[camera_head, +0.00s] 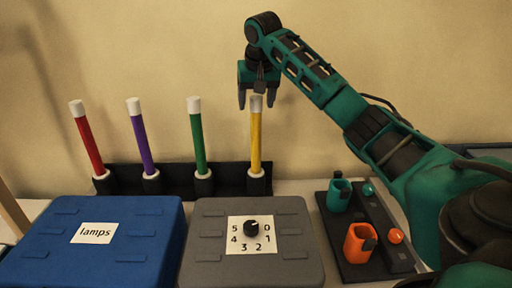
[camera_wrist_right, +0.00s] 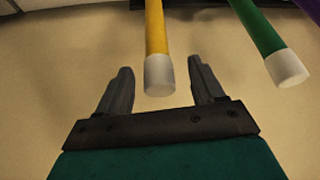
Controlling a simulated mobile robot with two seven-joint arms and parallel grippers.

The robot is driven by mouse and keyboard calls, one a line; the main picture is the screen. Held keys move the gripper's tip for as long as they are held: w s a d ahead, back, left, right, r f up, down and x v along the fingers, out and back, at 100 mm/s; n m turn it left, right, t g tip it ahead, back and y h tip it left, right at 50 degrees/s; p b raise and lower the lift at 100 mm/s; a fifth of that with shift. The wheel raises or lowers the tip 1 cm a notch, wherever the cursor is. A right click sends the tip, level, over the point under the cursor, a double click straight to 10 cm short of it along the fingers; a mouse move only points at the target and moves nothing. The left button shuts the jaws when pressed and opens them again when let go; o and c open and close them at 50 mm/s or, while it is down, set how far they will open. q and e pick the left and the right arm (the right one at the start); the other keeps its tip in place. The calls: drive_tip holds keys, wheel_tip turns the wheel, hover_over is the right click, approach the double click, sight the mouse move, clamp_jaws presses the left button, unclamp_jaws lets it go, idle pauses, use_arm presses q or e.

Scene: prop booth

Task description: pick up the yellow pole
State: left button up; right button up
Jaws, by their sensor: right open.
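The yellow pole (camera_head: 256,140) stands upright in the rightmost holder of a black rack (camera_head: 229,181), with a white cap on top. My right gripper (camera_head: 257,100) is open just above it, fingers pointing down on either side of the white cap. In the right wrist view the yellow pole (camera_wrist_right: 156,35) shows its white cap between the two open fingers (camera_wrist_right: 160,85), apart from both. My left gripper is not in view.
A green pole (camera_head: 198,140), a purple pole (camera_head: 140,140) and a red pole (camera_head: 88,140) stand left in the same rack. In front are a blue box (camera_head: 95,255) labelled lamps, a grey dial box (camera_head: 205,235) and a black tray (camera_head: 345,245) with orange and teal items.

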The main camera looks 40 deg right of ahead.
sight(255, 110)
drive_tip(key=x, duration=0.5)
drive_tip(key=shift+w+d+r, duration=0.1)
drive_tip(key=shift+d, duration=0.1)
drive_tip(key=shift+c, duration=0.4)
clamp_jaws()
